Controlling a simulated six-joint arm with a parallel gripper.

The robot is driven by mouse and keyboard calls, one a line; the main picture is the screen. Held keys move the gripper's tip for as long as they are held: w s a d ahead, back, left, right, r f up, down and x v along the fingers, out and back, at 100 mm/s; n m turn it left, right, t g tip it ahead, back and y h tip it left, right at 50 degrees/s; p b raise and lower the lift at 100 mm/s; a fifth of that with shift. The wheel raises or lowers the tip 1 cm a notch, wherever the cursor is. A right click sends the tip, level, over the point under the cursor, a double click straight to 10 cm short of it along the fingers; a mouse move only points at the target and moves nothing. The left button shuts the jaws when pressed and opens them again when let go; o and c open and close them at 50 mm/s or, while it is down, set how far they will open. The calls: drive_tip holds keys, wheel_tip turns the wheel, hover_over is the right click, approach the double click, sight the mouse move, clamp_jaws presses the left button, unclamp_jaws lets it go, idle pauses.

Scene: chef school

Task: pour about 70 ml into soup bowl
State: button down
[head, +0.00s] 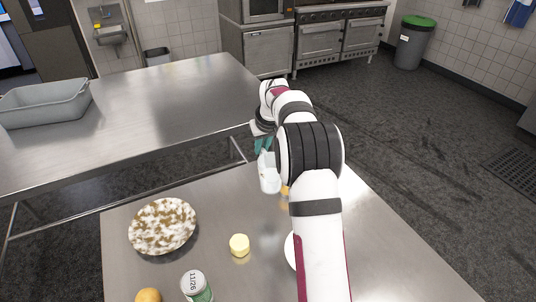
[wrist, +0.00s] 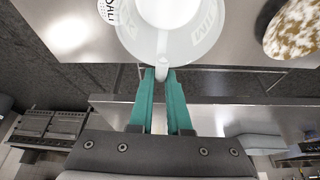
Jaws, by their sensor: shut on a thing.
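My gripper (wrist: 162,75) is shut on the handle of a translucent white jug (wrist: 185,45). The jug also shows in the head view (head: 269,179), beside my arm and above the far part of the near table. White shows inside the jug; its level cannot be read. A round brown-and-white mottled dish (head: 162,228) sits at the left of the table, apart from the jug; it also shows in the wrist view (wrist: 293,30). A white rounded edge (head: 291,250) shows beside my arm, mostly hidden. I cannot tell which of these two is the soup bowl.
On the near table (head: 225,200) stand a pale yellow piece (head: 239,246), a can (head: 196,286) and an orange-brown round thing (head: 148,296). A small yellow thing (head: 284,190) is partly hidden by my arm. A second steel table holds a grey tub (head: 45,105).

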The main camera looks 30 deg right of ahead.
wheel_tip(320, 180, up, 5)
drive_tip(key=shift+r, duration=0.1)
drive_tip(key=s+d+n+y, duration=0.1)
drive_tip(key=s+d+n, duration=0.2)
drive_tip(key=s, duration=0.6)
drive_tip(key=s+d+n+g+y, duration=0.1)
drive_tip(key=s+d+n, duration=0.25)
drive_tip(key=s, duration=0.55)
drive_tip(key=s+d+n+y, duration=0.1)
drive_tip(key=s+d+n, duration=0.15)
drive_tip(key=s, duration=0.65)
wheel_tip(320, 180, down, 10)
drive_tip(key=shift+w+d, duration=0.2)
drive_tip(key=shift+d, duration=0.25)
